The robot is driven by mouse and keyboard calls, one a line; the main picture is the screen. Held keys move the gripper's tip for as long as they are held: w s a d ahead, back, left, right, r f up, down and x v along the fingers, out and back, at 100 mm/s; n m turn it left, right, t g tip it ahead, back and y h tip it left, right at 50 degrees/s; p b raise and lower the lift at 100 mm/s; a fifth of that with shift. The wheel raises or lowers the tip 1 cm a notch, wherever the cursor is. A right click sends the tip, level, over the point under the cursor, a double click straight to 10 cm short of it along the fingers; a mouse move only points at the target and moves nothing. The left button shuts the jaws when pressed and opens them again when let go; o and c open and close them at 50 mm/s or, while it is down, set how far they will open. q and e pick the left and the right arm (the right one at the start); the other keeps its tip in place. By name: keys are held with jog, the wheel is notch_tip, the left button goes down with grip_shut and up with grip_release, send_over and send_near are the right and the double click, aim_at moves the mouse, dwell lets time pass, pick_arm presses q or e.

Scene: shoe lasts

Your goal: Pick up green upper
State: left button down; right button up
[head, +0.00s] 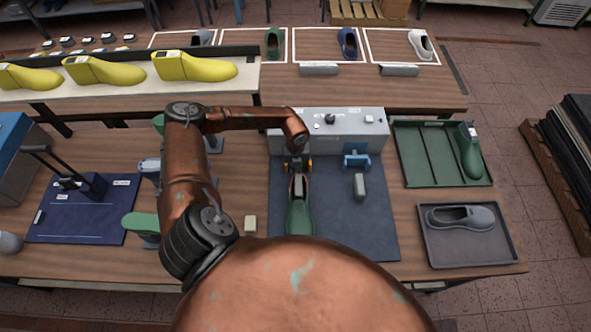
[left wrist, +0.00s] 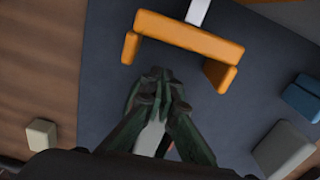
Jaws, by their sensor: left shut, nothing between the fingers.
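A green shoe-shaped upper (head: 300,218) lies on the dark blue mat in the middle, toe toward me, with a pale strip and reddish edges along its opening. My left gripper (head: 297,166) points down at its far end, by the orange bracket. In the left wrist view the left gripper (left wrist: 160,80) has its fingers together and empty, just short of the orange bracket (left wrist: 190,35). Whether the fingers touch the upper I cannot tell. Another green shoe (head: 275,42) stands on the back table, and a green one (head: 470,155) is in the green tray. My right gripper is not in view.
A grey machine box (head: 340,135) stands behind the mat, with a blue bracket (head: 356,157) and a grey block (head: 359,186) on the mat. A cream block (head: 250,224) is left of the mat. A grey shoe (head: 460,217) lies in a dark tray at right.

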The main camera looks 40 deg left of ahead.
pick_arm(q)
jog(key=shift+s+d, duration=0.2)
jog(key=shift+d, duration=0.05)
jog(key=shift+r+p, duration=0.45)
jog(key=shift+r, duration=0.05)
notch_tip(320, 180, up, 9)
jog(key=p, duration=0.5)
jog(key=shift+w+a+p, duration=0.15)
jog(key=shift+a+p, duration=0.05)
jog(key=shift+p, duration=0.15)
